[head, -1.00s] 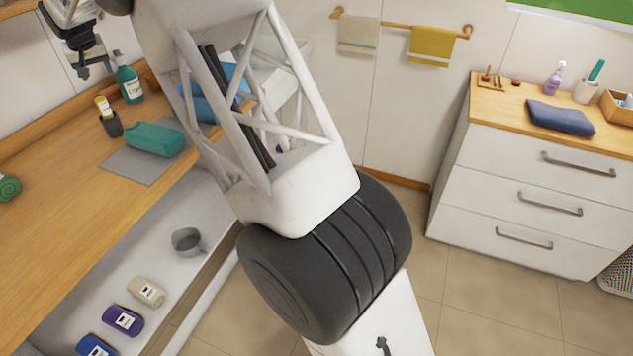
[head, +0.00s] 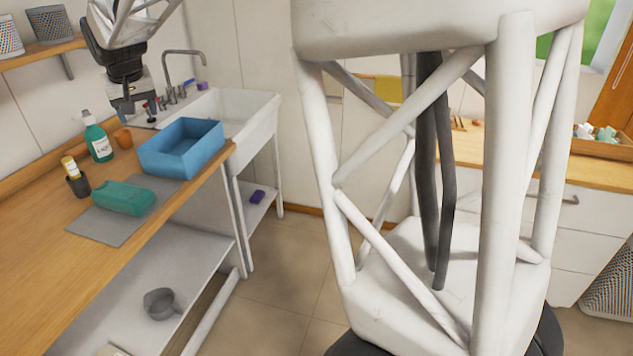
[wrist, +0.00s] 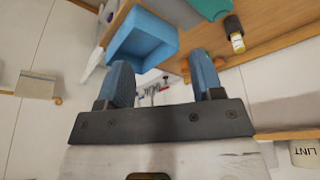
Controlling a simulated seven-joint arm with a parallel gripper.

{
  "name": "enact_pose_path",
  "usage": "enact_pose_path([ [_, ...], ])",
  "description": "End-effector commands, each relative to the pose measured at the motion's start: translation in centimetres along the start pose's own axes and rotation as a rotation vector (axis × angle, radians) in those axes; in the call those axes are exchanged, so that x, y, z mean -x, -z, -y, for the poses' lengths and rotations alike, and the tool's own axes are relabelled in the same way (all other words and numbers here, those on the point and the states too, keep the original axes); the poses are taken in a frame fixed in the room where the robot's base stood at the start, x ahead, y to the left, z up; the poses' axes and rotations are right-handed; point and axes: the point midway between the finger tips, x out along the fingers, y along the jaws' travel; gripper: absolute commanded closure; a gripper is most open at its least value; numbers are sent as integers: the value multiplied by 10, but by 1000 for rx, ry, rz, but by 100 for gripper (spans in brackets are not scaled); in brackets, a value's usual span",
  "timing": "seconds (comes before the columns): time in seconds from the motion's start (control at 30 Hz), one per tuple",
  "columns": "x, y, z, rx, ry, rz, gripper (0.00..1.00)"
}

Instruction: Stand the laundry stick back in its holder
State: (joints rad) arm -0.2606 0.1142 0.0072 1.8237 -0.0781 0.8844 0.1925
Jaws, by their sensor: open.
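A small stick with a yellow top and a white label (head: 69,165), which looks like the laundry stick, stands slightly tilted in a small dark cup (head: 78,186) on the wooden counter. The cup looks like its holder. In the wrist view the stick (wrist: 237,41) and dark cup (wrist: 232,24) show at the upper right, beyond my fingers. My gripper (head: 125,104) is open and empty, raised above the back of the counter, right of the stick. Its two blue fingers stand apart in the wrist view (wrist: 162,72). The stick's lower end is hidden in the cup.
A green pump bottle (head: 98,140) stands behind the cup. A teal bundle (head: 123,200) lies on a grey mat (head: 112,228). A blue bin (head: 181,148) sits at the counter's right end beside the sink (head: 238,110). The front left counter is bare.

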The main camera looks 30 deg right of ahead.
Motion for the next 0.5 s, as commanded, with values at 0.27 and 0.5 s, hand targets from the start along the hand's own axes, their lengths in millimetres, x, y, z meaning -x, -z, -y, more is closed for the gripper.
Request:
enact_pose_path([
  [0.27,40,-72,-43,-22,-7,3,39],
  [0.5,57,-138,-73,-39,-13,19,39],
])
